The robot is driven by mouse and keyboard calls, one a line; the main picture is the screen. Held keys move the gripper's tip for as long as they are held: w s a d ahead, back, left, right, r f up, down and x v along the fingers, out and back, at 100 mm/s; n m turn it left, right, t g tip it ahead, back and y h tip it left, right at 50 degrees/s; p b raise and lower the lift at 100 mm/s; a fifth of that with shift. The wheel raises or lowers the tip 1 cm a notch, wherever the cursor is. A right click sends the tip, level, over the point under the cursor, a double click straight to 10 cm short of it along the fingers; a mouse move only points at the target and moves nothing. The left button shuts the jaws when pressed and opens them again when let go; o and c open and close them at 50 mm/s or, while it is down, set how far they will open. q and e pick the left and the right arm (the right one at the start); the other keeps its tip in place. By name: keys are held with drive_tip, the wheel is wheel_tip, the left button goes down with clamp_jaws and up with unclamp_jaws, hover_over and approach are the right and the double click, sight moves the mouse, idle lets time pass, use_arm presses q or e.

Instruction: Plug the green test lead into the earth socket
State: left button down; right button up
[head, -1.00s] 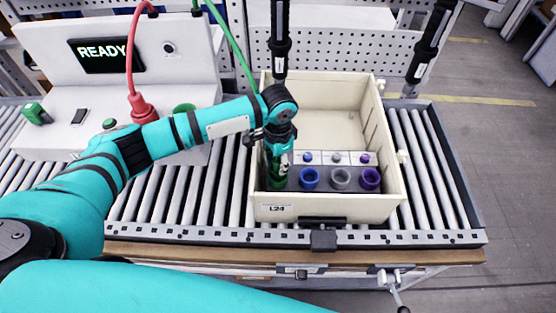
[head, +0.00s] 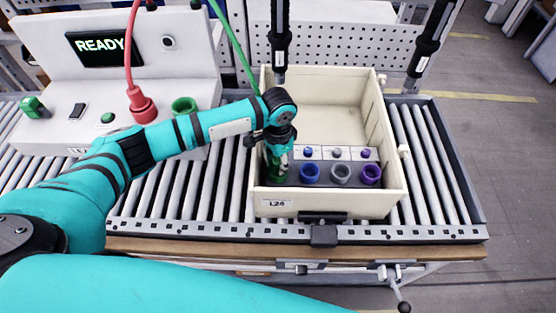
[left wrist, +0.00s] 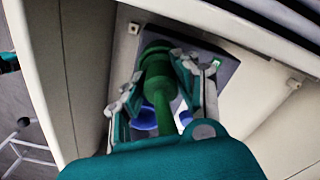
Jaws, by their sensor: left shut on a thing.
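My left gripper (head: 277,150) reaches down into the left side of a cream bin labelled L24 (head: 355,205). It is shut on the green test lead's plug (head: 279,170), at the left end of a row of coloured sockets. In the left wrist view the green plug (left wrist: 158,75) lies between the two fingers (left wrist: 160,90), with a wider green round part at its far end. I cannot tell whether that part belongs to the plug or to a socket, or how deep the plug sits. The green cable (head: 235,45) rises up to the left. My right gripper is not in view.
Blue (head: 310,173), grey (head: 340,173) and purple (head: 371,174) sockets stand to the right. A console (head: 60,110) reading READY holds a red plug (head: 142,105) and a green ring (head: 184,105). Black tools (head: 279,40) hang above the bin. The bin's back is empty.

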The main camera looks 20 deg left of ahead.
use_arm(q)
drive_tip(key=c, duration=0.9)
unclamp_jaws()
wheel_tip(320, 180, up, 12)
drive_tip(key=shift+s+f, duration=0.1)
drive_tip(key=shift+f, duration=0.05)
